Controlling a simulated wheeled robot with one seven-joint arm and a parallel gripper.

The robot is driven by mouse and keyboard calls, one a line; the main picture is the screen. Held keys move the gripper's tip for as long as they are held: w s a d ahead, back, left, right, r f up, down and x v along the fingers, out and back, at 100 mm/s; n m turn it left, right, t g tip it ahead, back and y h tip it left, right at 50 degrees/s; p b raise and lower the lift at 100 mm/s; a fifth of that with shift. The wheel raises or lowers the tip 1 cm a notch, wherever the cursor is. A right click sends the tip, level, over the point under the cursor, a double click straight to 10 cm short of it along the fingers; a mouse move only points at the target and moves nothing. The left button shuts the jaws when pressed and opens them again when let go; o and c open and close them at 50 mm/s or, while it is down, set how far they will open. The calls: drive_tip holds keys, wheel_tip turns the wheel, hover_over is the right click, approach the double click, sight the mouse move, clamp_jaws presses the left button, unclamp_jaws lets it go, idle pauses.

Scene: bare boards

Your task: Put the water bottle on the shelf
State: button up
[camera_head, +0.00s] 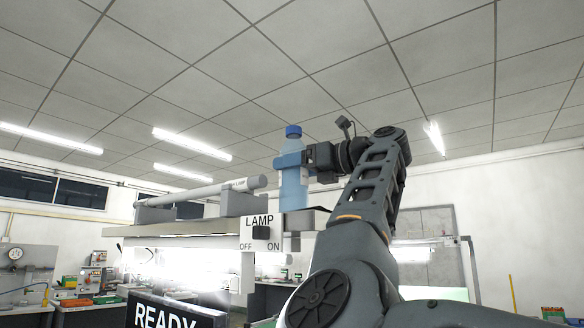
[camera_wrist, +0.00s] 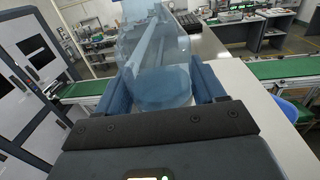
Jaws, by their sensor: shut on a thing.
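The water bottle (camera_head: 293,190) is clear blue with a dark blue cap and stands upright in the head view. My gripper (camera_head: 291,160) is shut around its upper part, coming from the right. The wrist view shows the bottle (camera_wrist: 160,58) between my two blue fingers. The shelf (camera_head: 170,230) is the pale ledge above the lamp. The bottle's base is near the shelf's right end, by the lamp switch panel. I cannot tell whether it touches the shelf.
A long grey tube (camera_head: 205,190) on grey supports lies along the shelf, left of the bottle. A LAMP switch panel (camera_head: 260,232) is at the shelf's right end. A READY screen (camera_head: 168,313) is below. The wrist view shows a white worktop (camera_wrist: 262,112) and green conveyor belts (camera_wrist: 280,68).

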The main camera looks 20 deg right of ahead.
drive_tip(key=shift+f, duration=0.1)
drive_tip(key=o, duration=1.4)
drive_tip(key=shift+o, duration=0.2)
drive_tip(key=b+v, duration=0.3)
drive_tip(key=v, duration=0.9)
drive_tip(key=shift+b, duration=0.3)
